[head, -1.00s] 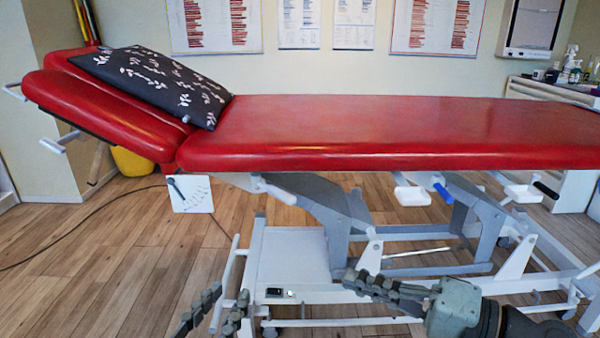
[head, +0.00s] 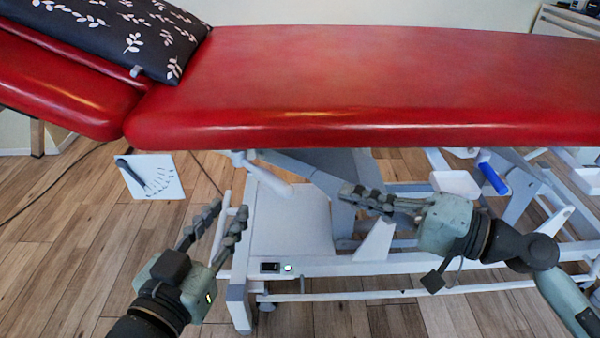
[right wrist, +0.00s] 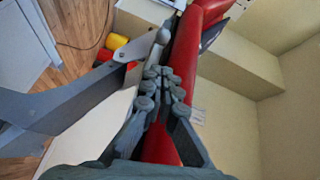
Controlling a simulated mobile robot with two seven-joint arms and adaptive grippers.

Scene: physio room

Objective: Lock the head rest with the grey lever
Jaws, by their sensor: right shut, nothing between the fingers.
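The grey lever (head: 129,172) is a short dark grey bar on a white plate (head: 160,178) with a fan of dark marks, below the joint of the red head rest (head: 50,85). The lever slants from upper left to lower right. My left gripper (head: 228,210) is open and empty, to the right of the plate and lower in the picture, apart from the lever. My right gripper (head: 347,192) is shut and empty in front of the couch frame, far right of the lever. Its fingers also show in the right wrist view (right wrist: 165,73); I cannot make out the lever there.
A dark leaf-patterned pillow (head: 115,30) lies across the head rest and the red couch top (head: 370,80). A white handle (head: 265,175) juts out below the couch edge. The white frame (head: 340,264) stands below. Open wooden floor lies at the left.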

